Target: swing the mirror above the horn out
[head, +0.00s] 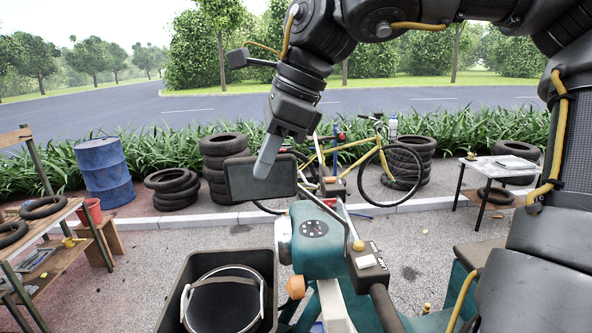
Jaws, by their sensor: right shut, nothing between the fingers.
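The mirror (245,181) is a dark rounded rectangle near the middle of the head view. A thin stem (334,212) runs from its right side down to a brass-coloured joint on the teal cart (318,258). My right gripper (266,165) comes down from above and is shut and empty. Its fingertips overlap the upper middle of the mirror; I cannot tell whether they touch it. I cannot clearly make out the horn; an orange rounded part (296,287) sits on the cart below the mirror. My left gripper is not in view.
A black bin (174,300) with a bucket (225,302) stands left of the cart. My right arm fills the right side. A yellow bicycle (345,157), tyre stacks (224,165), a blue barrel (104,172) and a small table (498,166) stand farther back. Shelves (62,262) are at left.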

